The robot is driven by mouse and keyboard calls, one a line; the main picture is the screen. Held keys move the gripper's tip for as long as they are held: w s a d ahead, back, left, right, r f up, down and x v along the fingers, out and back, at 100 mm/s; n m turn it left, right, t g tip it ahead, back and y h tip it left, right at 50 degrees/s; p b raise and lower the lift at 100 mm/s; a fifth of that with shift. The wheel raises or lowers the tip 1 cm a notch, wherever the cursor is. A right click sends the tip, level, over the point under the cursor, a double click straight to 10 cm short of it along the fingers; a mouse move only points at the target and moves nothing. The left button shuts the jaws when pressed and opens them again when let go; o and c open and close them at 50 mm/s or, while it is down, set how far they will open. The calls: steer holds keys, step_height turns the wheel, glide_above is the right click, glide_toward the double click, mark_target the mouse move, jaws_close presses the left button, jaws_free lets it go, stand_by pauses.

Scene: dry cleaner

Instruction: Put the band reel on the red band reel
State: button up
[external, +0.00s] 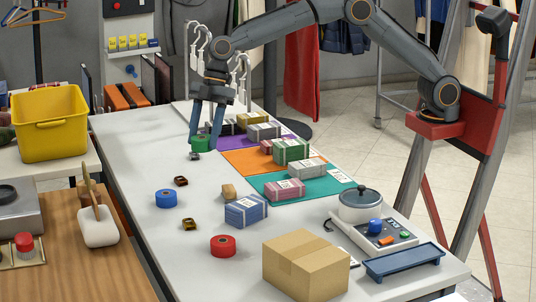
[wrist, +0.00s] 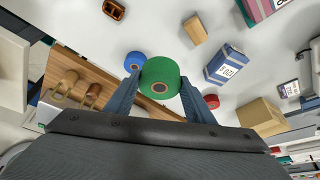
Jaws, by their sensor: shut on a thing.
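A green band reel (external: 201,144) is held between the fingertips of my gripper (external: 206,137), above the far part of the white table. In the wrist view the green reel (wrist: 160,82) sits between the two blue fingers, with its brown core facing the camera. The red band reel (external: 223,245) lies flat on the table near the front, well apart from my gripper. It also shows in the wrist view (wrist: 211,101), just right of the right finger. A blue band reel (external: 166,198) lies on the table left of the red one.
Labelled bundles, such as the blue one (external: 246,210), lie on the table and on coloured mats (external: 257,162). A cardboard box (external: 305,265) stands right of the red reel. Small brown pieces (external: 189,224) lie near the reels. The table's left side is mostly clear.

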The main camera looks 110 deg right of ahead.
steer(key=w+a+f+m+b, duration=0.1)
steer(key=w+a+b, duration=0.3)
steer(key=a, duration=1.3)
steer(key=m+b, duration=0.1)
steer(key=m, duration=0.1)
glide_above(219, 245)
steer(key=s+d, duration=0.1)
steer(key=shift+h, duration=0.4)
steer(key=f, duration=0.5)
steer(key=f+p, duration=0.1)
steer(key=f, duration=0.4)
steer(key=shift+s+a+f, duration=0.15)
steer(key=shift+s+f, duration=0.05)
steer(key=shift+f, duration=0.05)
steer(key=shift+f, duration=0.15)
steer(key=o, duration=1.1)
steer(key=shift+c, duration=0.2)
steer(key=shift+s+r+t, duration=0.1)
steer(key=shift+r+t, duration=0.2)
steer(key=shift+r, duration=0.3)
steer(key=v, duration=1.1)
steer(key=shift+b, duration=0.45)
